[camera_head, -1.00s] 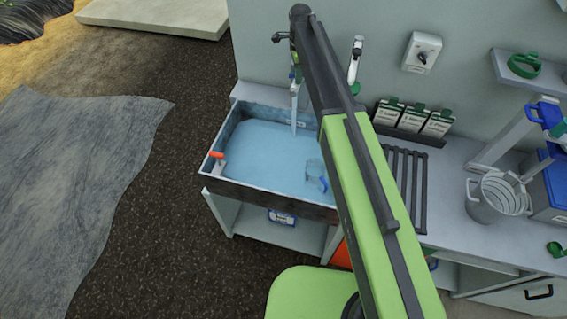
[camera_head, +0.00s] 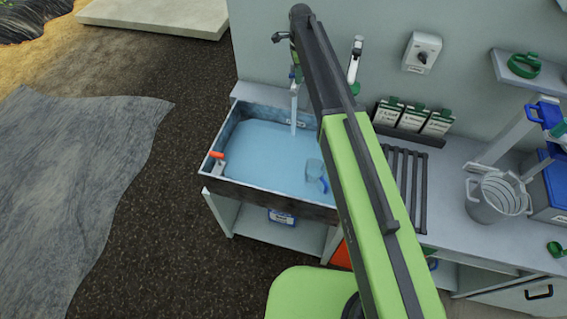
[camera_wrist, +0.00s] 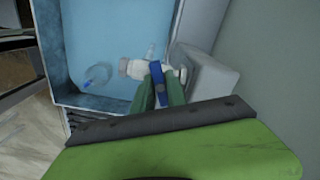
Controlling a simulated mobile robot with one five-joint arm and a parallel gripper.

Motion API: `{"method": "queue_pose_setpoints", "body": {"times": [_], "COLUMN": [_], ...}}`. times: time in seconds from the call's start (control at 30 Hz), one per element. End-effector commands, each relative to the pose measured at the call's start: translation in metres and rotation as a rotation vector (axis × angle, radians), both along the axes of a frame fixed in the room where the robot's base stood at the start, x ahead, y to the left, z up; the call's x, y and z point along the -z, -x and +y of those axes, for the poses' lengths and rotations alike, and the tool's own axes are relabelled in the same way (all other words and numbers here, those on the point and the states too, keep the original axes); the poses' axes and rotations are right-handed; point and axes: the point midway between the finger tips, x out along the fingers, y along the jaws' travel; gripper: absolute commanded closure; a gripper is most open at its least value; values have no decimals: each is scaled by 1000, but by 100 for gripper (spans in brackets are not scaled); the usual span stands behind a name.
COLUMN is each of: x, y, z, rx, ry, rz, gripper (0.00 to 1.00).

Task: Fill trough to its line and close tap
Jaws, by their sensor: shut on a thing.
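The trough (camera_head: 265,192) is a grey rectangular basin against the wall, holding a broad sheet of blue water (camera_head: 262,150). The water's exact height against a line cannot be read. The tap shows in the wrist view as a pale body (camera_wrist: 133,68) with a blue lever (camera_wrist: 159,84). My gripper (camera_wrist: 160,88) has its green fingers on either side of this lever, shut on it. In the head view, a pale stream (camera_head: 294,108) falls from the tap into the trough; my arm hides most of the tap and gripper.
A clear jug with a blue handle (camera_head: 315,172) is in the trough's water.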

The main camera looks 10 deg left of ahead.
Motion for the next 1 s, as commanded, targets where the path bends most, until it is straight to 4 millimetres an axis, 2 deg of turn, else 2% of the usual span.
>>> {"method": "queue_pose_setpoints", "body": {"times": [0.03, 0.3, 0.37, 0.6, 0.87, 0.9, 1.0], "x": [2, 2, 2, 2, 2, 2, 2], "y": [5, 5, 5, 5, 5, 5, 5], "z": [3, 3, 3, 3, 4, 4, 5], "rx": [-3, 7, 61, 461, 518, 517, 516], "ry": [-2, -2, -2, -3, -2, -3, -3], "rz": [12, 12, 13, 15, 15, 14, 14], "gripper": [100, 100, 100, 100, 100, 78, 67]}}
